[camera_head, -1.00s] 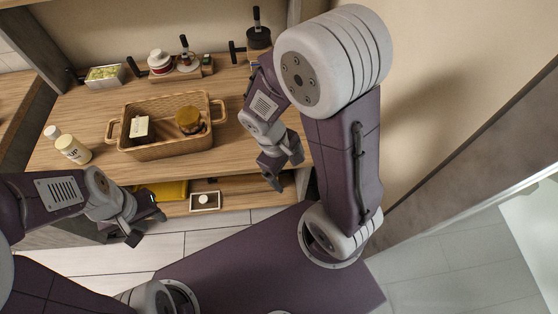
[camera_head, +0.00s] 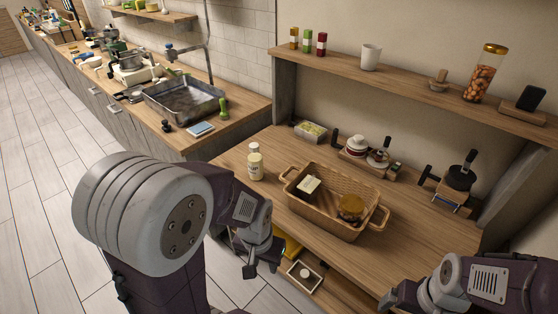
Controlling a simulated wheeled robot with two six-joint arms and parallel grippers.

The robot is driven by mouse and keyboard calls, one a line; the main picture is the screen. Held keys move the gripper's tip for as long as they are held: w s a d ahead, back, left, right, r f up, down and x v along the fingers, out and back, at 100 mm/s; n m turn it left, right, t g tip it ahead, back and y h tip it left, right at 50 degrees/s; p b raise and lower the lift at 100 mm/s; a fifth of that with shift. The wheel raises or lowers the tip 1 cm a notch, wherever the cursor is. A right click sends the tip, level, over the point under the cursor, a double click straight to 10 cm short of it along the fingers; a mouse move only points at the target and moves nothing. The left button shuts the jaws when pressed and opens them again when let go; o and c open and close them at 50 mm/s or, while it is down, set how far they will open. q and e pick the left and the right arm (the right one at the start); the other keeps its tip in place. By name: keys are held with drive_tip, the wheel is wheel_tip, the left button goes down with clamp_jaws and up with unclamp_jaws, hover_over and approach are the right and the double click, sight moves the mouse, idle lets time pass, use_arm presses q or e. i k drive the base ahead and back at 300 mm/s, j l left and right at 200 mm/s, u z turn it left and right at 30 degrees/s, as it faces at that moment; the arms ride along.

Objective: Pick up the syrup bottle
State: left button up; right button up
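A pale yellow bottle with a white cap (camera_head: 255,162), which looks like the syrup bottle, stands upright on the wooden counter, left of the wicker basket (camera_head: 336,222). Its label is too small to read. My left gripper (camera_head: 262,264) hangs in front of the counter's front edge, below and apart from the bottle. Its fingers look spread, with nothing between them. My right gripper (camera_head: 388,300) is at the bottom right, by the front edge and far from the bottle. Its fingers are dark and partly hidden, so I cannot tell whether they are open.
The basket holds a pale box (camera_head: 309,186) and a gold-lidded jar (camera_head: 350,207). A small tub (camera_head: 310,131) stands behind. A shelf (camera_head: 420,84) with jars and a cup runs above. A sink (camera_head: 185,102) is on the left counter. Counter around the bottle is clear.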

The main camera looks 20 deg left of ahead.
sight(256, 160)
drive_tip(key=j, duration=2)
drive_tip(key=i+j, duration=0.1)
drive_tip(key=i, duration=0.2)
drive_tip(key=i+j, duration=0.1)
drive_tip(key=i, duration=0.15)
drive_tip(key=l+z, duration=0.05)
